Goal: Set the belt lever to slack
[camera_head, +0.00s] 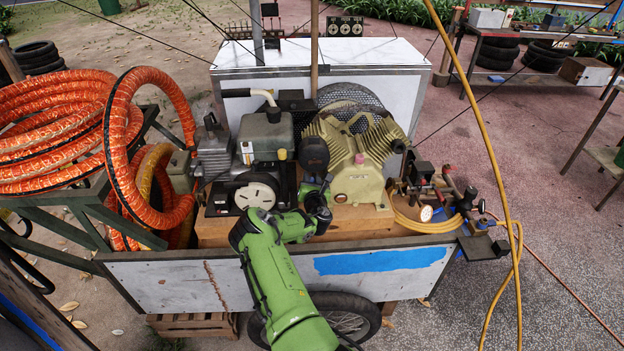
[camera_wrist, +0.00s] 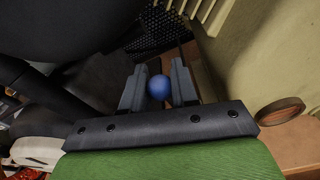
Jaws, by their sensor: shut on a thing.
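The belt lever shows in the wrist view as a blue ball knob (camera_wrist: 159,87) between the two grey fingers of my gripper (camera_wrist: 158,90). My gripper is shut on the knob. The lever's shaft below the knob is hard to make out. In the head view my gripper is at the end of my green arm, between the engine (camera_head: 262,150) and the cream compressor (camera_head: 358,155). There my own wrist hides the knob and the fingertips.
The machinery stands on a wooden deck in the cart (camera_head: 150,280). Coiled orange hose (camera_head: 60,115) lies at left. A dark belt guard is close beside my fingers.

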